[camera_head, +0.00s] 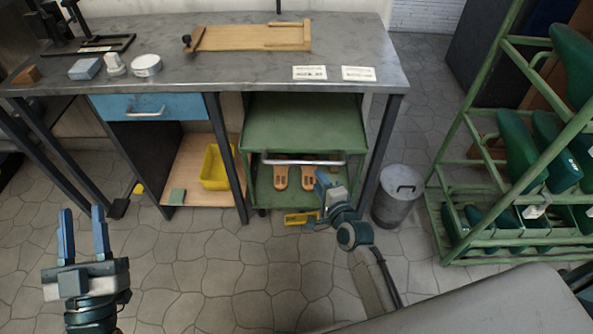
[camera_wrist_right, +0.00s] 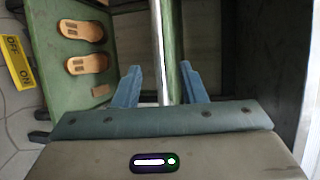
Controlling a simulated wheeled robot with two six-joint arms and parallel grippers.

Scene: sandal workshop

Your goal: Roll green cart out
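The green cart (camera_head: 300,125) stands under the workbench, between its dark legs, with a pale metal handle bar (camera_head: 290,161) across its front. Two tan sandal soles (camera_head: 281,177) lie on its lower shelf and also show in the right wrist view (camera_wrist_right: 82,30). My right gripper (camera_head: 321,177) is near the right part of the handle. In the right wrist view its blue fingers (camera_wrist_right: 160,70) are spread on either side of the handle bar (camera_wrist_right: 160,40), with gaps visible, not clamped on it. My left gripper (camera_head: 83,208) is open and empty over the floor at the left.
The workbench (camera_head: 220,75) stands above the cart. A metal bin (camera_head: 397,205) stands just right of the cart. A yellow ON/OFF sign (camera_head: 301,218) is at the cart's lower front. A green rack (camera_head: 480,215) stands at the right. The stone floor in front is mostly open.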

